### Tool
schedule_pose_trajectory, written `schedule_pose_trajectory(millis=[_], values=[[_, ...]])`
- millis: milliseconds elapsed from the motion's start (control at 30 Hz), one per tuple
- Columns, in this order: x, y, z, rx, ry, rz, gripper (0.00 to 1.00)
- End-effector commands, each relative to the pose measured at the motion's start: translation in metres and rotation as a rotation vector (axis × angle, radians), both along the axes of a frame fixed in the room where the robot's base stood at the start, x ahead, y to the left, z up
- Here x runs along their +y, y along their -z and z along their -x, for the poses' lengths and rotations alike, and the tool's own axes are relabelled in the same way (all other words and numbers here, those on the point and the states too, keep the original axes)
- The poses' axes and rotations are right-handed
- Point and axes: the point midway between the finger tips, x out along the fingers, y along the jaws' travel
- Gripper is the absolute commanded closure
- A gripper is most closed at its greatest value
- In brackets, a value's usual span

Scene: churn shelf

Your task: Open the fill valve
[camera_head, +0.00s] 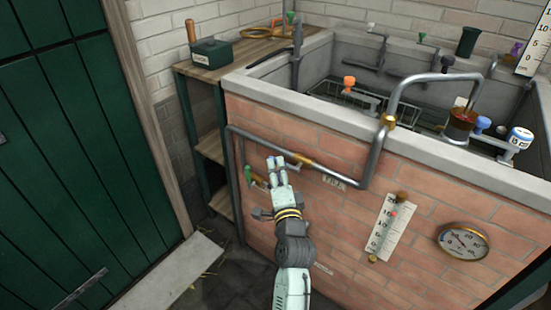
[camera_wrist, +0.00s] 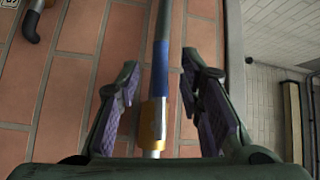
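A grey pipe (camera_head: 330,175) runs along the brick front of the basin, with a brass valve (camera_head: 305,162) on it and a small label (camera_head: 334,182) below, too small to read. I take this brass valve to be the fill valve. My gripper (camera_head: 277,164) is at the pipe, just left of the brass valve. In the wrist view my gripper (camera_wrist: 163,112) has its purple-padded fingers apart, one on each side of the pipe. A brass fitting (camera_wrist: 153,122) and a blue section (camera_wrist: 160,70) show between them, with gaps at both sides. I cannot tell the lever's position.
A green-handled fitting (camera_head: 248,173) sits low to the left of my gripper. A gauge (camera_head: 463,241) and a scale plate (camera_head: 390,228) are on the brick to the right. A wooden shelf (camera_head: 222,62) with a green box (camera_head: 211,53) stands left. A large bent pipe (camera_head: 380,140) crosses the rim.

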Motion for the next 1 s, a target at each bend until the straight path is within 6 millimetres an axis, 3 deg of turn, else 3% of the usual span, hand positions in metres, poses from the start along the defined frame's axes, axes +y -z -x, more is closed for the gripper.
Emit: schedule_pose_trajectory(millis=[233,633,1000], values=[[0.006,-0.004,-0.034,-0.001,-0.002,0.000,0.66],[0.007,-0.003,-0.042,-0.001,-0.001,0.001,0.66],[0.007,-0.003,-0.041,-0.001,-0.001,0.001,0.91]])
